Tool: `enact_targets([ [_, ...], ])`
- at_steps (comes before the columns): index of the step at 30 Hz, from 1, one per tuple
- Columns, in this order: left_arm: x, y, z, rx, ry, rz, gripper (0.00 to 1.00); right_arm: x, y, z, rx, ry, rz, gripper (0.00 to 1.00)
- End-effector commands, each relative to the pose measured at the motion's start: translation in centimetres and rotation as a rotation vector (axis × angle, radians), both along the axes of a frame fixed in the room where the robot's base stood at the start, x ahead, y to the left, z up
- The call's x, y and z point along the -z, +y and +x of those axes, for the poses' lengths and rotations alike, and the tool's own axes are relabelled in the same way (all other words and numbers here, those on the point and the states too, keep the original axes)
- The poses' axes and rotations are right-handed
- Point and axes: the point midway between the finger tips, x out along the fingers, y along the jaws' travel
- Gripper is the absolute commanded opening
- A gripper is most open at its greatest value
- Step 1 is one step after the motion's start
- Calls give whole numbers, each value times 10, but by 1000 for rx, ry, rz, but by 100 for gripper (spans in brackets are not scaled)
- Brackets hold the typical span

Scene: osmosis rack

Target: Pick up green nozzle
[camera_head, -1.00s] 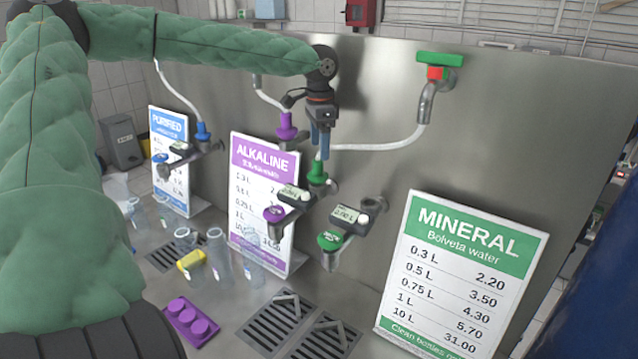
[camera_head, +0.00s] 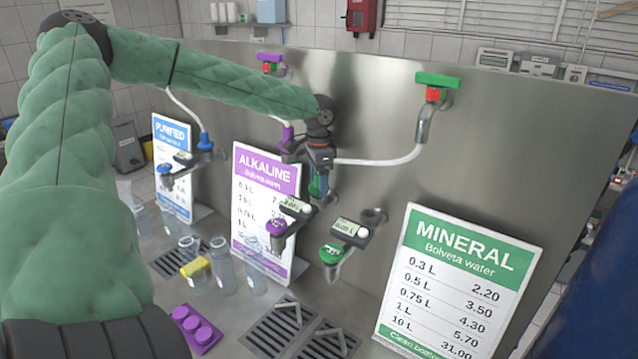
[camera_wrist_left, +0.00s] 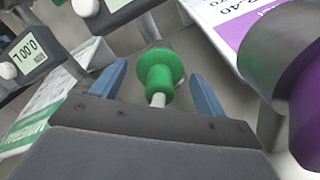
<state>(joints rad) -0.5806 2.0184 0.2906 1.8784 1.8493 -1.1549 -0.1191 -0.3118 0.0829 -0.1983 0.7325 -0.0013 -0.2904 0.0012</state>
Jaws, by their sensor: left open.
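The green nozzle (camera_wrist_left: 158,73) shows in the left wrist view with a white tube at its near end. It lies between the two blue fingers of my left gripper (camera_wrist_left: 160,88), with a gap on both sides. In the head view the left gripper (camera_head: 318,186) points down in front of the steel panel, and the green nozzle (camera_head: 314,187) is mostly hidden behind its fingers. The left gripper is open. My right gripper is not in view.
A purple nozzle (camera_head: 287,136) and the alkaline sign (camera_head: 262,175) stand left of the gripper. A green-topped dispenser tap (camera_head: 332,254) is below right. The mineral sign (camera_head: 460,285) stands at right. Bottles (camera_head: 222,270) and drain grates (camera_head: 272,328) are below.

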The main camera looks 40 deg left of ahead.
Motion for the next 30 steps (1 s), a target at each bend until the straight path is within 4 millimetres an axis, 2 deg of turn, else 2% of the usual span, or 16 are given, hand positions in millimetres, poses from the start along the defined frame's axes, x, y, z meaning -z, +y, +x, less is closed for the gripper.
enact_targets([
  [3,4,0,0,0,-1,-1,74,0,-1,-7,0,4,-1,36],
  [11,6,0,0,0,-1,-1,74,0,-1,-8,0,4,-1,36],
  [18,6,0,0,1,-1,-1,30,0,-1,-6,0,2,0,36],
  [30,2,0,1,1,-3,-1,30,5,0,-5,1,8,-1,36],
])
